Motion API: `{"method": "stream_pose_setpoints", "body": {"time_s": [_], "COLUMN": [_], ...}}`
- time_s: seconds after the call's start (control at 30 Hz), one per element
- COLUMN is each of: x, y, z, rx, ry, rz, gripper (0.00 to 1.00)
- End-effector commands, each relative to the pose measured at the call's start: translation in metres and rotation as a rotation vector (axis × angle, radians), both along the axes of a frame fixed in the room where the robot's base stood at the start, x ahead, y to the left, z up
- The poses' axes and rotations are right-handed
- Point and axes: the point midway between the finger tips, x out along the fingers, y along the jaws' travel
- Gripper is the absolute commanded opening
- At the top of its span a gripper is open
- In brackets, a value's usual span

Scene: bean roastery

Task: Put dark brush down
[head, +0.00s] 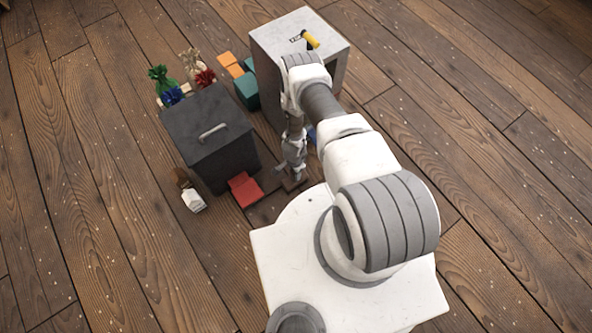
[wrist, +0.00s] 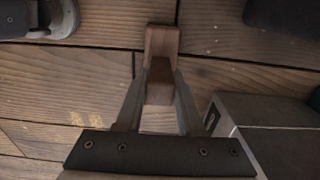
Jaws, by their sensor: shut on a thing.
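My gripper (head: 291,174) hangs low, close to the floor, between the black box and my own base. In the wrist view my gripper (wrist: 160,78) is shut on a brown, wooden-looking block, which I take to be the dark brush (wrist: 162,42). The brush sits between the two fingers and sticks out past their tips. In the head view only a small brown part of the brush (head: 293,184) shows under the gripper. I cannot tell whether it touches the floor. Its bristles cannot be made out.
A black box (head: 196,135) with a grey handle stands left of the gripper, a red thing (head: 245,189) before it. A grey cabinet (head: 277,42) bears a yellow-handled tool (head: 312,40). Teal and orange boxes (head: 247,90), several tied bags (head: 163,80) and a white packet (head: 193,200) stand around.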

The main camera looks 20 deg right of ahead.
Motion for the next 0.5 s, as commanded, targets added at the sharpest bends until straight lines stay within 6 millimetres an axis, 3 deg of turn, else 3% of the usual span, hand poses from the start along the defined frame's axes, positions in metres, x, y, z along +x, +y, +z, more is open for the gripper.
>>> {"method": "stream_pose_setpoints", "body": {"time_s": [0.33,0.37,0.5], "x": [0.0011,0.0011,0.0009], "y": [0.0002,0.0002,0.0000], "z": [-0.0025,-0.0024,-0.0022], "rx": [0.000,0.000,0.000], "ry": [-0.002,-0.002,-0.001], "rz": [0.000,0.000,-0.001], "gripper": [0.00,0.41,0.66]}}
